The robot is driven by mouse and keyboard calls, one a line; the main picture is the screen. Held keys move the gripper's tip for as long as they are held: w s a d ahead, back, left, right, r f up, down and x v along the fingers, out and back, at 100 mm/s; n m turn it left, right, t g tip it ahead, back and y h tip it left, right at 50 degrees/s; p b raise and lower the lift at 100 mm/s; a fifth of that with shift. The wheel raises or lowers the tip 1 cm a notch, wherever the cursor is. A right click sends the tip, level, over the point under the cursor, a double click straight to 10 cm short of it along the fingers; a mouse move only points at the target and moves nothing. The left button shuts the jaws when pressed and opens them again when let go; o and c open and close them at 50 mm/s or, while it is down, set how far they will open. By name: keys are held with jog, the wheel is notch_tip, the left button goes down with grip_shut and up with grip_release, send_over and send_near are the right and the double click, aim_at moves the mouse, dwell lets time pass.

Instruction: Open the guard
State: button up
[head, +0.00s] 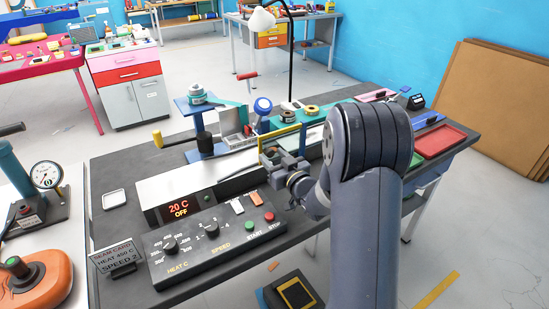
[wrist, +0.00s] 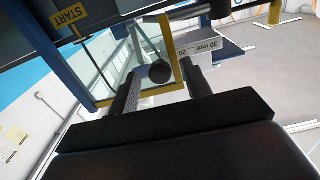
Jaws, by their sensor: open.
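The guard (head: 283,136) looks like a yellow-edged frame standing on the long bench machine, partly hidden by my arm. In the wrist view the yellow frame (wrist: 174,48) crosses the top middle, with a dark round knob (wrist: 160,72) at its lower edge. My gripper (head: 275,157) is at the near side of the frame in the head view. In the wrist view its two dark fingers are apart, and the knob shows between their tips. I cannot tell whether either finger touches it.
The machine's display (head: 181,209) reads 20 C OFF. A control panel (head: 215,240) with knobs and green and red buttons lies in front. A small sign (head: 115,257) stands at its left.

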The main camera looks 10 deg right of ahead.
jog(key=shift+c, duration=0.4)
grip_shut()
